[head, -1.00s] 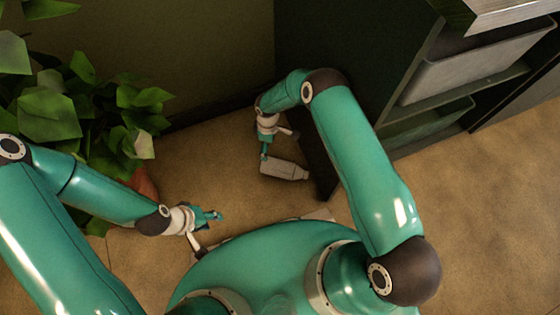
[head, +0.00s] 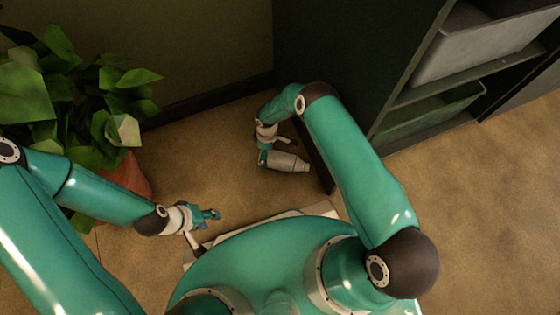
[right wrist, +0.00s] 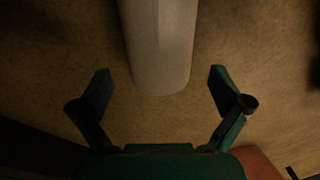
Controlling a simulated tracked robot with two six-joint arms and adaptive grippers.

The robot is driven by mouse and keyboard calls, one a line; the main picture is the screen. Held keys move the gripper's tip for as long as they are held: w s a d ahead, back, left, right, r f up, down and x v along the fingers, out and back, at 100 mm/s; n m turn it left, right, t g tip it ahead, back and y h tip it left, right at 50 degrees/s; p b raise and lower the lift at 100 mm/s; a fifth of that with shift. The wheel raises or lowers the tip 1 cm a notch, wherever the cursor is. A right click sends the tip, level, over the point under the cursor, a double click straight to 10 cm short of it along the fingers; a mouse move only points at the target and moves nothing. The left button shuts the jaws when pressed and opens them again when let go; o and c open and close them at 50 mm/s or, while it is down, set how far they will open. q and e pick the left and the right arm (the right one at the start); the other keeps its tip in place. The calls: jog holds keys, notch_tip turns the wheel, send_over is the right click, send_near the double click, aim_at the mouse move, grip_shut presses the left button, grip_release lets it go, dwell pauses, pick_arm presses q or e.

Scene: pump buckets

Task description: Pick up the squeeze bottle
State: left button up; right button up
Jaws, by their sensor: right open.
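The squeeze bottle (head: 288,161) is pale grey and lies on its side on the floor, near the dark cabinet. In the right wrist view the bottle (right wrist: 160,40) comes in from the top middle, its rounded end pointing toward my gripper. My right gripper (head: 264,158) is at the left end of the bottle. In the right wrist view my right gripper (right wrist: 160,84) is open, one finger on each side of the bottle's end, with gaps to both. My left gripper (head: 210,215) hangs at the left, away from the bottle; its finger opening is unclear.
A leafy plant (head: 70,100) in a reddish pot (head: 128,175) stands at the left. A dark cabinet (head: 330,60) with shelves and bins stands behind and right of the bottle. The brown floor (head: 470,210) is clear at the right.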

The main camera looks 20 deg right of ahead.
jog(key=f, duration=0.1)
jog(key=f+b, duration=0.1)
jog(key=f, duration=0.1)
jog(key=f+b, duration=0.1)
jog(key=shift+s+a+f, duration=0.1)
jog(key=shift+s+f, duration=0.15)
jog(key=shift+f, duration=0.1)
jog(key=c, duration=1.2)
jog(key=shift+r, duration=0.2)
notch_tip(320, 180, up, 20)
jog(key=p, duration=0.8)
jog(key=shift+f, duration=0.15)
